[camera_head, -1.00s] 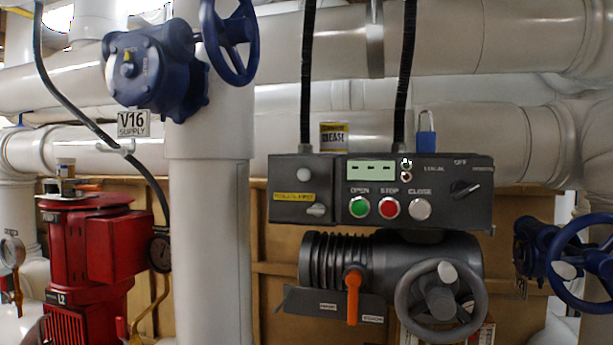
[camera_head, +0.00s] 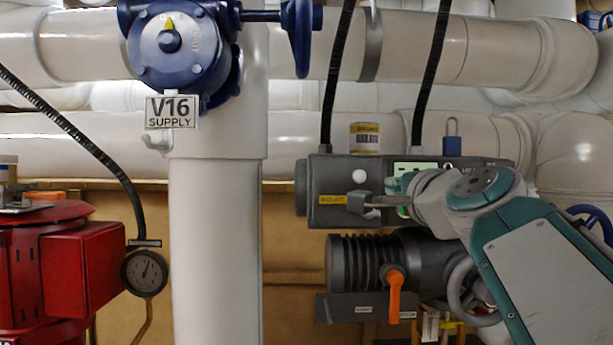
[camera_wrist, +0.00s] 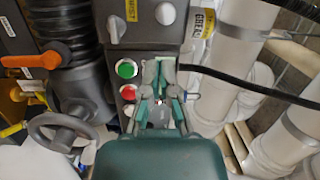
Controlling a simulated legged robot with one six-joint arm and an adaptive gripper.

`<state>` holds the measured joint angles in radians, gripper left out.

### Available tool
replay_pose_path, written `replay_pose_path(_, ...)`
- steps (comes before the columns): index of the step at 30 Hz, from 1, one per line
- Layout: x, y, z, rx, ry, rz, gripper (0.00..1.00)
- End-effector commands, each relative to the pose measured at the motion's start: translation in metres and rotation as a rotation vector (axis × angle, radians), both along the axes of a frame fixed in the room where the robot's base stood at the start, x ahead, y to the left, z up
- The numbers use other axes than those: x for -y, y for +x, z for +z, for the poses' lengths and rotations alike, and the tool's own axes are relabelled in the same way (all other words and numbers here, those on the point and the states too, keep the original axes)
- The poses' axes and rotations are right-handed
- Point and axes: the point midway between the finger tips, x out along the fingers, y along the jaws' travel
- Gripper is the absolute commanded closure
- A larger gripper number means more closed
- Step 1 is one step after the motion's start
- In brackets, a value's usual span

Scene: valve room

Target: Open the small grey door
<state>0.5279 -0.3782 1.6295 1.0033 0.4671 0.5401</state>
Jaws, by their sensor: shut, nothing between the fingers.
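The small grey door (camera_head: 335,182) is the left part of the dark grey control box, with a yellow label and a pale round knob (camera_head: 359,176). It looks shut, flush with the box. In the wrist view, the door (camera_wrist: 148,32) is at the top, with a grey turn handle (camera_wrist: 117,28) and the knob (camera_wrist: 166,13). My gripper (camera_head: 376,201) points left in front of the box and partly hides the handle area. In the wrist view, my gripper (camera_wrist: 160,64) is shut and empty, beside the green button and apart from the handle.
The green button (camera_wrist: 126,69) and red button (camera_wrist: 129,90) are close to my fingers. Below the box is a grey actuator with an orange lever (camera_head: 394,290) and a handwheel (camera_wrist: 63,130). A thick white pipe (camera_head: 215,245) and a red pump (camera_head: 75,265) stand left.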

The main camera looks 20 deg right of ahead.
Motion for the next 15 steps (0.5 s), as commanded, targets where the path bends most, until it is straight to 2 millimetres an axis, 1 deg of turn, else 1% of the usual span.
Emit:
replay_pose_path(1, 0.003, 0.0, 0.004, 0.013, 0.013, -0.007, 1.0)
replay_pose_path(4, 0.0, 0.002, 0.007, 0.021, 0.022, -0.008, 1.0)
replay_pose_path(7, -0.004, 0.012, 0.008, 0.021, 0.019, -0.005, 1.0)
replay_pose_path(10, -0.007, 0.027, 0.008, 0.019, 0.014, -0.003, 1.0)
replay_pose_path(15, -0.004, 0.057, 0.01, 0.018, 0.013, -0.003, 1.0)
